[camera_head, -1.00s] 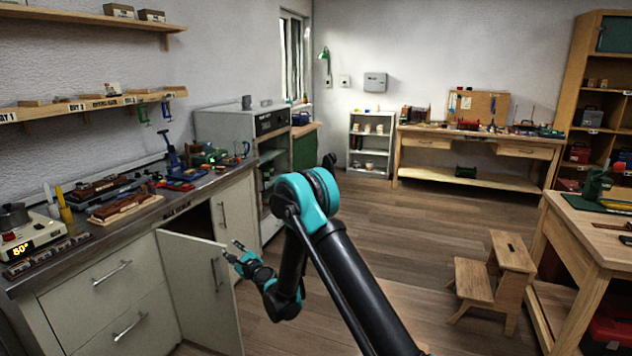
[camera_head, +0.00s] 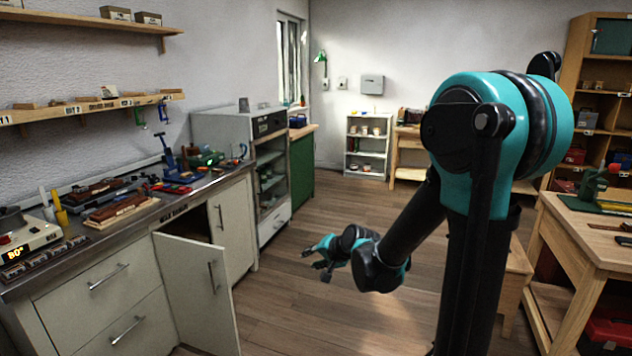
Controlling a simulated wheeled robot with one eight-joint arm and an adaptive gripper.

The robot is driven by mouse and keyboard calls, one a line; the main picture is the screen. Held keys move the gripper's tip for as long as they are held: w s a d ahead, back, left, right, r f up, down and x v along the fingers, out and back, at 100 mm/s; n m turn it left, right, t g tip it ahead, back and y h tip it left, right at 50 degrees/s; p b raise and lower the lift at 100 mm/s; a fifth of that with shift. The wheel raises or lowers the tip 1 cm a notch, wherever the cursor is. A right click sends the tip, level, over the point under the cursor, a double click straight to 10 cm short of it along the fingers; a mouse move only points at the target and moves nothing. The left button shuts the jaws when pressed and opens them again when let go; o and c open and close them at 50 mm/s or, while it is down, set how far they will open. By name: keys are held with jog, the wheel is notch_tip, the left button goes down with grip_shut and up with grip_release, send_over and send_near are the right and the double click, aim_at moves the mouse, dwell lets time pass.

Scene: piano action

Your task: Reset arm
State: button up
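My gripper (camera_head: 322,258) is in the middle of the view, at the end of my folded teal and black arm. Its fingers are spread apart with nothing between them. It hangs in free air over the wooden floor, to the right of the cabinet door (camera_head: 198,290), and touches nothing. That door stands ajar, with a dark gap behind its upper edge. My upper arm rises at the right and hides part of the back workbench.
A counter (camera_head: 150,215) with tools and a hot plate (camera_head: 28,245) runs along the left. A grey cabinet (camera_head: 225,128) stands beyond it. A wooden table (camera_head: 585,240) is at the right. The floor (camera_head: 300,310) between is clear. A step stool (camera_head: 517,265) is partly hidden behind my arm.

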jog(key=s+d+f+n+g+h, duration=0.2)
jog(key=s+d+f+h, duration=0.1)
jog(key=s+d, duration=0.7)
jog(key=s+d+f+n+g+h, duration=0.1)
jog(key=s+d+f+n+h, duration=0.2)
jog(key=s+d, duration=0.7)
jog(key=s+f, duration=0.1)
jog(key=s, duration=0.1)
jog(key=shift+s+g, duration=0.3)
jog(key=shift+g, duration=0.1)
